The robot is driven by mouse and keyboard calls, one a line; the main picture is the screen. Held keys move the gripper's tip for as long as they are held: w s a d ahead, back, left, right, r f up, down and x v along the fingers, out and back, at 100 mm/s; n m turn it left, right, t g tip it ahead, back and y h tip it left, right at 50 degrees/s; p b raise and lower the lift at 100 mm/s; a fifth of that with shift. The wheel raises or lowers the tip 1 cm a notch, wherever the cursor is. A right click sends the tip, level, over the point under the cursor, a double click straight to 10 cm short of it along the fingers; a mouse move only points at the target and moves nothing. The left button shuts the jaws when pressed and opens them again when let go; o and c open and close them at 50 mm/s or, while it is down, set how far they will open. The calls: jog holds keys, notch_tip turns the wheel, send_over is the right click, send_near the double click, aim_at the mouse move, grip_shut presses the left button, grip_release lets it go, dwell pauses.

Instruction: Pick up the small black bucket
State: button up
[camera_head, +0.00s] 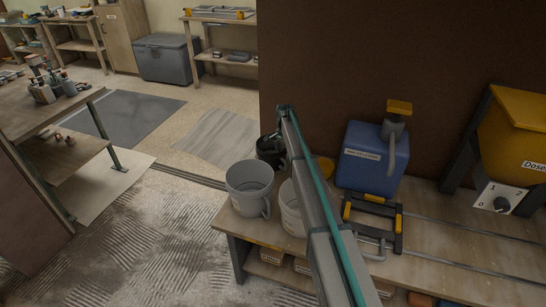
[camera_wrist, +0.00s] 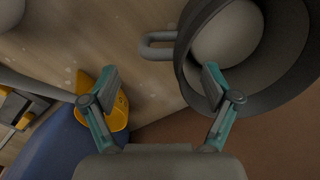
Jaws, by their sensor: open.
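The small black bucket (camera_head: 268,146) stands at the far end of the workbench in the head view, partly hidden behind my arm. In the wrist view the dark bucket (camera_wrist: 184,62) fills the upper right, its mouth facing the camera, with a lighter round area inside. Its handle (camera_wrist: 150,52) sticks out to the left, ahead of the space between my fingers. My gripper (camera_wrist: 161,82) is open and empty. The right fingertip overlaps the bucket's near-left rim in the picture; I cannot tell if they touch. The left fingertip is over the bench, beside a yellow item.
A grey bucket (camera_head: 249,181) and a paler bucket (camera_head: 290,212), partly behind my arm, stand nearby on the bench (camera_head: 440,235). A blue canister (camera_head: 365,160) and a yellow item (camera_wrist: 118,113) are close by. A brown wall (camera_head: 330,60) rises behind the bench.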

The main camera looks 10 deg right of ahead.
aim_at(284, 160)
jog(key=shift+s+f+p, duration=0.1)
jog(key=shift+f+p, duration=0.9)
jog(key=shift+f, duration=1.5)
jog(key=c, duration=1.4)
jog(key=shift+c, duration=0.2)
jog(key=shift+r, duration=0.1)
